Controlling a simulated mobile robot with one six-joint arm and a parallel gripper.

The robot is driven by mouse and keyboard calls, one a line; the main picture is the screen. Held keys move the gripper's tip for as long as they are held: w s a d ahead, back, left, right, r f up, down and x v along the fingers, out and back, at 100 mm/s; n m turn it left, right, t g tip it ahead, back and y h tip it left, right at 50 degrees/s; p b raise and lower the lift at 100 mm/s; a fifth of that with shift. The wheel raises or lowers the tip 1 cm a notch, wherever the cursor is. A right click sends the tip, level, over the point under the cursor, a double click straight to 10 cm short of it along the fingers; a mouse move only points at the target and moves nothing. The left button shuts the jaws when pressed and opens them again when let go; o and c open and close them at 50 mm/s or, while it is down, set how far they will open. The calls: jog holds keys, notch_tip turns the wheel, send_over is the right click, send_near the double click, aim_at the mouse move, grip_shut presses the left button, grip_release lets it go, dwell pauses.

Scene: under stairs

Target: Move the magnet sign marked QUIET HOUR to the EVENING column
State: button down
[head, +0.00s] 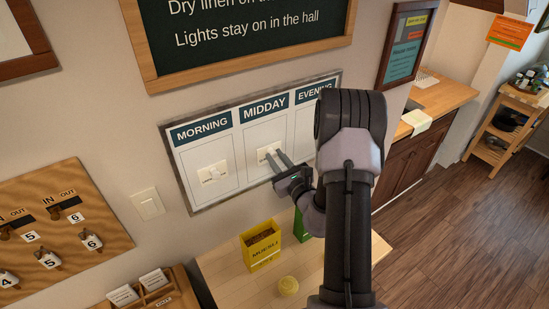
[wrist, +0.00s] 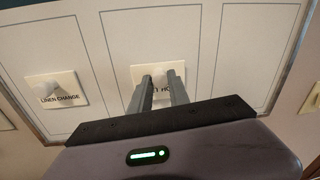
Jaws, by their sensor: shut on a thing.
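The magnet board (head: 252,135) hangs on the wall with columns headed MORNING, MIDDAY and EVENING. The fingers hide part of the sign. The sign appears flat against the board. The EVENING column (head: 305,122) shows no sign in its visible part; my arm covers some of it.
The LINEN CHANGE sign (wrist: 58,90) is in the MORNING column. A light switch (head: 148,204) is left of the board. Below stand a yellow MUESLI box (head: 261,246), a green box (head: 301,225) and a small yellow round item (head: 288,286) on a wooden top.

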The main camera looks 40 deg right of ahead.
jog(key=shift+s+a+b, duration=0.15)
jog(key=shift+s+b, duration=0.75)
jog(key=shift+s, duration=1.05)
jog(key=c, duration=1.8)
grip_release()
jog(key=shift+c, duration=0.2)
grip_shut()
